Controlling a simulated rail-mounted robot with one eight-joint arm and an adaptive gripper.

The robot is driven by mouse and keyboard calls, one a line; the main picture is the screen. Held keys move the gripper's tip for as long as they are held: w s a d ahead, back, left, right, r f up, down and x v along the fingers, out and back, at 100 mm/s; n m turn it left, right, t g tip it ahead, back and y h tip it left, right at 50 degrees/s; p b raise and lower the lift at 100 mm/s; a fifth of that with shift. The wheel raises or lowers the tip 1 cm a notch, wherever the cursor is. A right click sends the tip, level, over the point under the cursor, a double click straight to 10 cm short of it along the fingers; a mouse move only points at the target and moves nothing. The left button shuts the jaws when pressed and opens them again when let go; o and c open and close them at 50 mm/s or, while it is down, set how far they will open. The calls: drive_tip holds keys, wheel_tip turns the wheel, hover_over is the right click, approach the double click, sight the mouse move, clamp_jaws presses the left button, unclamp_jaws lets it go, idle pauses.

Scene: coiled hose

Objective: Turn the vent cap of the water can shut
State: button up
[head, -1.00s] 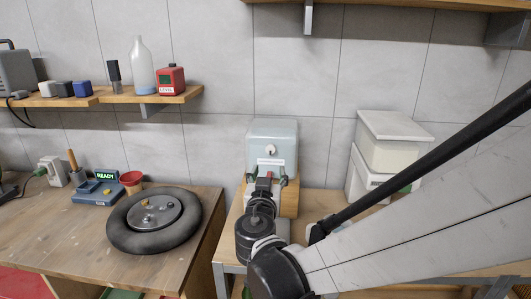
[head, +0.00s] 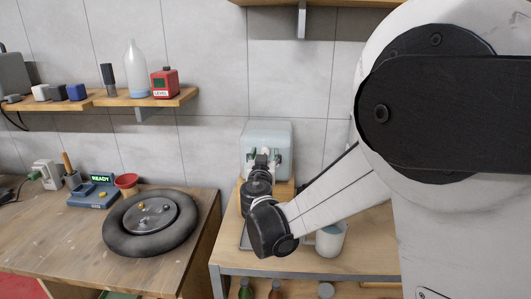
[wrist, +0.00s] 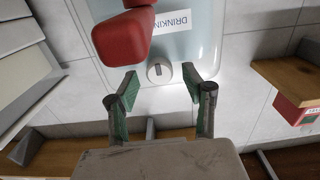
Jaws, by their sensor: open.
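The water can (head: 266,132) is a pale blue-grey container against the back wall on a wooden board. In the wrist view the can (wrist: 205,30) shows a partly visible "DRINKIN" label. Its vent cap (wrist: 160,73) is a round white knob with a narrow dark mark on its face. My gripper (wrist: 160,82) is open, its green-padded fingertips on either side of the cap with gaps to both. I cannot tell how deep the cap sits between them. In the head view my gripper (head: 264,158) covers much of the can's front.
A red handle-like part (wrist: 122,38) stands out from the can close to my left fingertip in the wrist view. A black coiled hose (head: 120,235) lies on the left bench. A pale mug (head: 331,239) stands right of the can. A shelf (head: 110,99) holds a bottle and red level.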

drive_tip(key=shift+w, duration=0.3)
drive_tip(key=shift+c, duration=0.5)
clamp_jaws()
